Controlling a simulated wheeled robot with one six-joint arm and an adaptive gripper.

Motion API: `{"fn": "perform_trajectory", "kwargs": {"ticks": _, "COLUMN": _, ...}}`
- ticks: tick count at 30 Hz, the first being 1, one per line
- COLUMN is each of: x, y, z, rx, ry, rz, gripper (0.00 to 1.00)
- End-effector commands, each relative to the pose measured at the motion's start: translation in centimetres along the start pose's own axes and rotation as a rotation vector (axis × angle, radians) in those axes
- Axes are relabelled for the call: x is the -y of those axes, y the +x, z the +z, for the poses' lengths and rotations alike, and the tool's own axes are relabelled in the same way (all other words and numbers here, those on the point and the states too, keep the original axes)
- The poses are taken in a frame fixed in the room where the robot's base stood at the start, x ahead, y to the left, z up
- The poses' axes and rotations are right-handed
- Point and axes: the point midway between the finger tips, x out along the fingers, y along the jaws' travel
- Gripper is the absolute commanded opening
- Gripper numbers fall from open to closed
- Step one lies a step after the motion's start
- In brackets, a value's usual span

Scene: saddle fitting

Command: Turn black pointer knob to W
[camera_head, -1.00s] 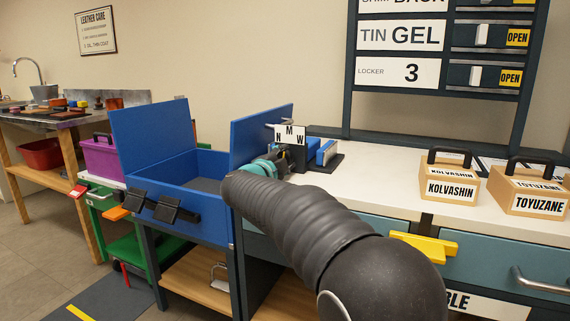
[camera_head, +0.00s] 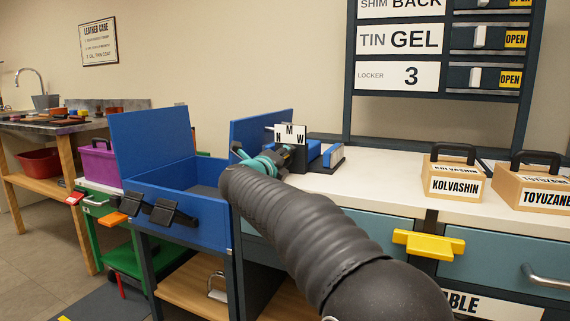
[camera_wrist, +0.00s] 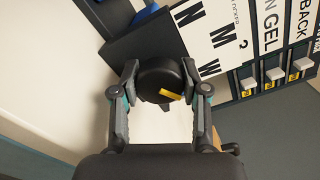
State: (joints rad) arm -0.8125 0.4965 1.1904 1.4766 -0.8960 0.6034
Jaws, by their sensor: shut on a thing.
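The black pointer knob (camera_wrist: 158,82) sits between the fingers of my gripper (camera_wrist: 160,92) in the wrist view, with both fingers against its sides. A yellow mark (camera_wrist: 171,95) shows on the knob and points toward the lower left or upper right of that view. The white letter plate (camera_wrist: 200,40) beside the knob carries N, M and W. In the head view the letter plate (camera_head: 290,134) stands on the worktop, and my gripper (camera_head: 262,160) is in front of it. My arm hides the knob there.
A blue open-lidded box (camera_head: 185,220) stands left of my arm. Locker panels (camera_head: 400,40) rise behind.

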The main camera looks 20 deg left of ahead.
Motion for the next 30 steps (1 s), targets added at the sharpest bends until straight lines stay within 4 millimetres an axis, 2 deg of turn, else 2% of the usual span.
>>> {"fn": "perform_trajectory", "kwargs": {"ticks": 9, "x": -0.14, "y": 0.00, "z": -0.04, "rx": -0.001, "ry": 0.079, "rz": 0.002, "gripper": 0.10}}
{"fn": "perform_trajectory", "kwargs": {"ticks": 22, "x": -0.12, "y": 0.00, "z": -0.03, "rx": -0.001, "ry": 0.086, "rz": 0.002, "gripper": 0.10}}
{"fn": "perform_trajectory", "kwargs": {"ticks": 23, "x": -0.12, "y": 0.00, "z": -0.03, "rx": -0.001, "ry": 0.086, "rz": 0.002, "gripper": 0.50}}
{"fn": "perform_trajectory", "kwargs": {"ticks": 24, "x": -0.12, "y": 0.00, "z": -0.03, "rx": -0.001, "ry": 0.086, "rz": 0.002, "gripper": 0.60}}
{"fn": "perform_trajectory", "kwargs": {"ticks": 25, "x": -0.12, "y": 0.00, "z": -0.03, "rx": -0.001, "ry": 0.085, "rz": 0.002, "gripper": 0.67}}
{"fn": "perform_trajectory", "kwargs": {"ticks": 26, "x": -0.11, "y": 0.00, "z": -0.02, "rx": -0.001, "ry": 0.085, "rz": 0.002, "gripper": 0.70}}
{"fn": "perform_trajectory", "kwargs": {"ticks": 30, "x": -0.07, "y": 0.01, "z": -0.02, "rx": -0.001, "ry": 0.085, "rz": 0.001, "gripper": 0.70}}
